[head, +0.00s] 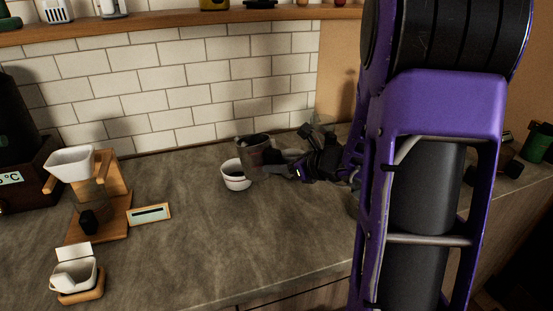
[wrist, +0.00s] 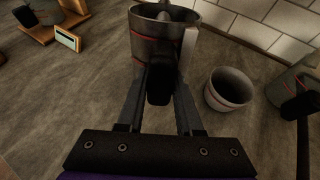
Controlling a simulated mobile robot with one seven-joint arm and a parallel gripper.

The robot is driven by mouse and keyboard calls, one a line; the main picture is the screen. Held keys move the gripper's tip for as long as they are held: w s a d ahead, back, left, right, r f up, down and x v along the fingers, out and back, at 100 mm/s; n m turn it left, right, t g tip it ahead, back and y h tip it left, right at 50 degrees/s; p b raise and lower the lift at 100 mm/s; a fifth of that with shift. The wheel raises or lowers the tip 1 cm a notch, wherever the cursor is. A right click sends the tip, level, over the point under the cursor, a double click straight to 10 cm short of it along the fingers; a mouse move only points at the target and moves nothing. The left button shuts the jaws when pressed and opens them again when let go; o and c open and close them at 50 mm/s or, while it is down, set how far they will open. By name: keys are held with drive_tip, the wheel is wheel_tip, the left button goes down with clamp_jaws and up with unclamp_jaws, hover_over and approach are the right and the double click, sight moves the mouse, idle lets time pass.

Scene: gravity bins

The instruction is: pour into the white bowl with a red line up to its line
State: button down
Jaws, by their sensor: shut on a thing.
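The white bowl (head: 236,182) stands on the counter, and it also shows in the wrist view (wrist: 229,89) with a thin red line around its side. Its inside looks dark, and I cannot tell how full it is. My gripper (head: 292,171) is shut on the handle of a dark grey jug (head: 260,160). In the wrist view the jug (wrist: 158,38) has red lines and a pale strip on its side, and the fingers (wrist: 160,88) hold its black handle. The jug looks near upright, close beside the bowl; its contents are not clear.
Another dark jug with a red line (wrist: 290,88) stands beyond the bowl in the wrist view. A wooden stand with a white dripper (head: 72,164), a small display (head: 150,214) and a white container (head: 72,276) are at left. The counter's front middle is clear.

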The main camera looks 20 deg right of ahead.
sight(270, 149)
drive_tip(key=shift+r+g+p, duration=0.3)
drive_tip(key=shift+r+p, duration=0.3)
drive_tip(key=shift+p, duration=0.15)
drive_tip(key=shift+s+r+g+h, duration=0.15)
drive_tip(key=shift+r+g+h, duration=0.35)
drive_tip(key=shift+r+g, duration=0.2)
drive_tip(key=shift+w+a+r+g+h, duration=0.1)
drive_tip(key=shift+w+r+g+h, duration=0.15)
drive_tip(key=shift+r+g, duration=0.25)
drive_tip(key=shift+w+a+r+g+h, duration=0.1)
drive_tip(key=shift+r+g+h, duration=0.25)
drive_tip(key=shift+r+g, duration=0.2)
drive_tip(key=shift+w+a+r+g+h, duration=0.1)
drive_tip(key=shift+w+r+g+h, duration=0.15)
drive_tip(key=shift+r+g, duration=0.25)
drive_tip(key=shift+s+d, duration=0.1)
drive_tip(key=shift+w+a+r+g+h, duration=0.25)
drive_tip(key=shift+w+r+g+h, duration=0.2)
drive_tip(key=shift+g, duration=0.3)
